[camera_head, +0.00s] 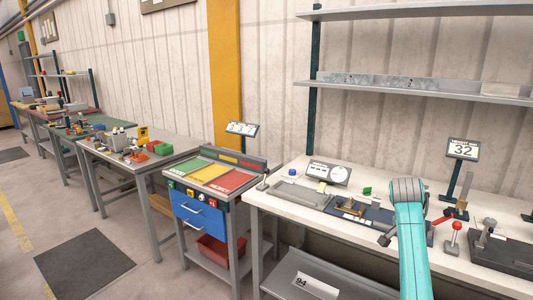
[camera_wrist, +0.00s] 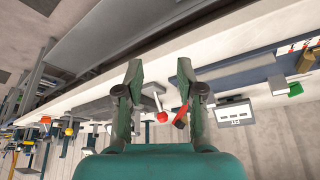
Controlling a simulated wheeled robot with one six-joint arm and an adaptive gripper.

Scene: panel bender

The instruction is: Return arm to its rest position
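My teal arm (camera_head: 411,245) reaches out over the white workbench (camera_head: 262,197) at the right of the head view, with its grey joint (camera_head: 407,188) at the far end. My gripper (camera_wrist: 159,70) shows in the wrist view with its two green fingers spread apart. I see nothing held between them. The wrist picture is turned over, with the bench edge and bench items behind the fingers. In the head view the arm hides part of the bench, and I cannot make out the gripper clearly.
Shelves (camera_head: 420,88) hang above the bench.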

